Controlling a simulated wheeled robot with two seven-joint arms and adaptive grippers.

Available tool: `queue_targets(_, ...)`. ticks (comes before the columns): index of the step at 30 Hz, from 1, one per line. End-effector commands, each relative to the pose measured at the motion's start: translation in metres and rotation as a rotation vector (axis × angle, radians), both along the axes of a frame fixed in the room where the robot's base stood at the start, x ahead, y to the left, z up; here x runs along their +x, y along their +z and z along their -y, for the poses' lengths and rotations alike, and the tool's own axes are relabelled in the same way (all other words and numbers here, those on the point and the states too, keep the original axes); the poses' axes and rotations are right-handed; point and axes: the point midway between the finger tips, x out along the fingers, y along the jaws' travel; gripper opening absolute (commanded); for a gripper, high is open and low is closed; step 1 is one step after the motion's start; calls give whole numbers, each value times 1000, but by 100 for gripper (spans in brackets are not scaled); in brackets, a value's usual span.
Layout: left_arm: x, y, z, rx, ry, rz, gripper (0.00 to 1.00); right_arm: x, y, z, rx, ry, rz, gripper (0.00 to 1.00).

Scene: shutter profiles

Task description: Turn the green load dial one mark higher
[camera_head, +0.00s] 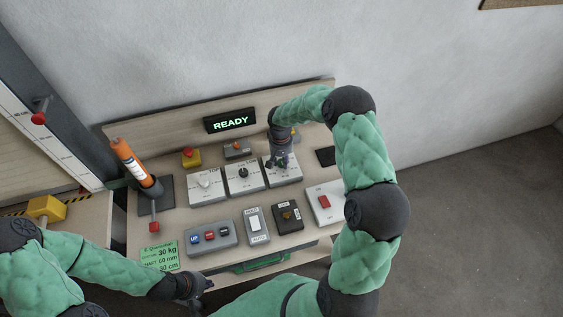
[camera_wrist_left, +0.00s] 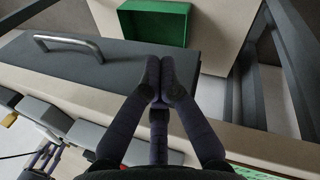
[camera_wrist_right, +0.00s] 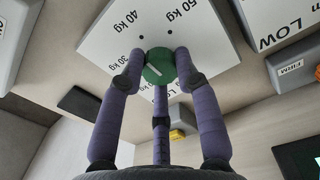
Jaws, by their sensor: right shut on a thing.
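The green load dial (camera_wrist_right: 159,66) sits on a white plate (camera_wrist_right: 205,45) with kg marks; 30 kg, 40 kg and 50 kg are readable. Its white line slants to the upper left in the right wrist view, on the 30–40 kg side; the exact mark is unclear. My right gripper (camera_wrist_right: 159,72) is shut around the dial, a finger on either side. In the head view, my right gripper (camera_head: 279,161) covers the dial on the rightmost plate. My left gripper (camera_head: 205,284) is away at the front edge of the desk; in the left wrist view its fingertips (camera_wrist_left: 160,80) are together and empty.
Two other dials, a white one (camera_head: 205,183) and a black one (camera_head: 244,172), sit left of the gripper. Switch boxes (camera_head: 257,227) stand in front. A lit READY display (camera_head: 230,121) is behind. A green note (camera_head: 160,254) lies at front left.

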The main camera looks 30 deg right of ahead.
Motion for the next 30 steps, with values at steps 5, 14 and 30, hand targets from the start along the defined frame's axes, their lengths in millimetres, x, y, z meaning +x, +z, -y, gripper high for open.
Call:
queue_targets(5, 0, -1, 0, 0, 0, 0, 0, -1, -1, -1, 1, -9, -2, 0)
queue_targets(14, 0, -1, 0, 0, 0, 0, 0, 0, -1, -1, 1, -8, -2, 38)
queue_targets(30, 0, -1, 0, 0, 0, 0, 0, 1, 10, 0, 0, -8, 1, 56)
